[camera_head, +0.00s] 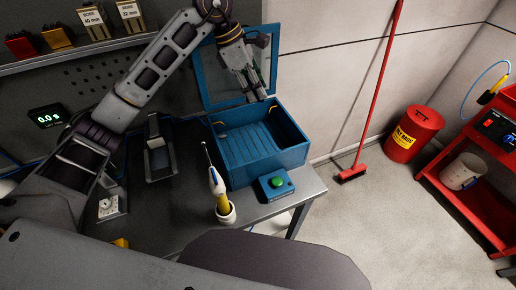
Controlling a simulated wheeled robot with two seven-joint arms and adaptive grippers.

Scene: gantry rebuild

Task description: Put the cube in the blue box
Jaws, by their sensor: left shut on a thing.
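The blue box (262,166) stands on the workbench with its lid (205,75) raised at the back. The part of its ribbed floor that shows is bare. My left gripper (257,92) is above the box, in front of the raised lid, with its fingers pointing down. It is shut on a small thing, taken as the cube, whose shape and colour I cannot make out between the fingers. No cube shows clearly elsewhere. My right gripper is not in view.
A blue button box with a green button (277,182) sits right in front of the box. A cup (226,212) holding a white and yellow tool stands near the bench edge. A grey stand (160,160) is left of the box. A red broom (352,173) leans right.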

